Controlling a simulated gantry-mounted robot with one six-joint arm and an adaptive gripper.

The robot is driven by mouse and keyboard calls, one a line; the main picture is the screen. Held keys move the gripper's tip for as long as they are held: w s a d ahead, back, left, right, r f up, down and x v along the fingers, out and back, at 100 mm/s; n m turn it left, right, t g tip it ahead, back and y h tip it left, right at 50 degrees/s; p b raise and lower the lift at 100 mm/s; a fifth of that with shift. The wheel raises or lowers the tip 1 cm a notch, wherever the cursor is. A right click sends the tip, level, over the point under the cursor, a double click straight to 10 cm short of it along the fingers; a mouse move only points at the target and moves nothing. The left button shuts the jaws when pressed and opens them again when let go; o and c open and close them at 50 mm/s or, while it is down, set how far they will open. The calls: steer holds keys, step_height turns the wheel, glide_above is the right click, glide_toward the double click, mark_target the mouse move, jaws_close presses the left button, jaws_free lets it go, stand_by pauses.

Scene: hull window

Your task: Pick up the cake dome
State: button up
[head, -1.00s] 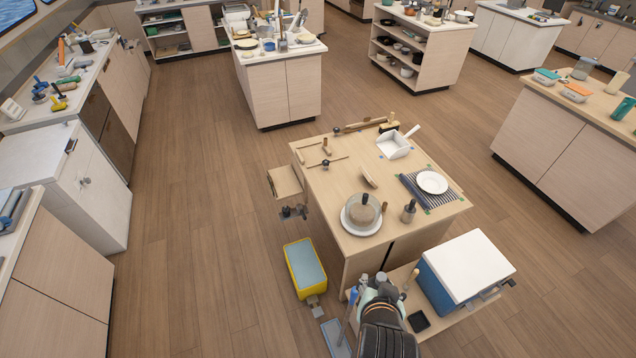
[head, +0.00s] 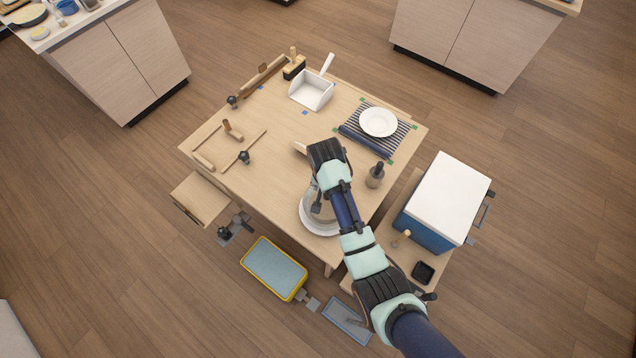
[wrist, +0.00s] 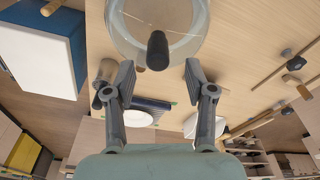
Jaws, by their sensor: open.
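The cake dome is clear, with a dark upright knob; it shows at the top of the wrist view (wrist: 182,40). In the head view, my arm hides most of the dome, and the white plate (head: 316,228) under it shows at the table's near edge. My gripper (wrist: 159,72) is open and empty. In the wrist view its two fingers are spread to either side of the knob, which appears between and just beyond the fingertips. I cannot tell whether they touch it.
A dark bottle-like item (head: 375,175) stands right of the dome. A white plate (head: 378,122) on a striped mat, a white dustpan (head: 312,90) and wooden tools (head: 230,130) lie farther back. A blue cooler with a white lid (head: 447,200) stands at the right.

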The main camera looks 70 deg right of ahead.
steer(key=f, duration=0.4)
steer(key=d+f+b, duration=0.1)
steer(key=f, duration=0.1)
steer(key=shift+d+f, duration=0.1)
steer(key=shift+f, duration=0.2)
jaws_close()
steer(key=shift+r, duration=0.1)
